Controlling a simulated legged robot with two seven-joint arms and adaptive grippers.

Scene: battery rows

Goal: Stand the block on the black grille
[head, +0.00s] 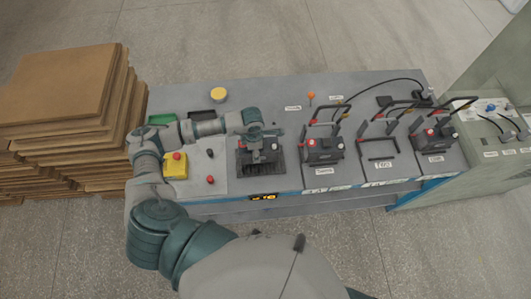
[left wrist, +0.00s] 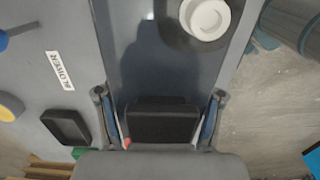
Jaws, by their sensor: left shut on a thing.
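The block (head: 266,155) is dark grey with a red spot on top. My left gripper (head: 262,142) is shut on it, over the black grille (head: 244,168) in the head view. The grille shows around the block's lower part. I cannot tell whether the block rests on it or hangs just above. In the left wrist view the block (left wrist: 162,123) sits between the two fingers of my left gripper (left wrist: 160,115), its lower part hidden by the gripper body. My right gripper is not in view.
Right of the grille stand several bays with lever frames, two holding similar blocks (head: 322,150) and a middle one (head: 380,150) empty. Cardboard (head: 60,85) is stacked beyond the bench's left end.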

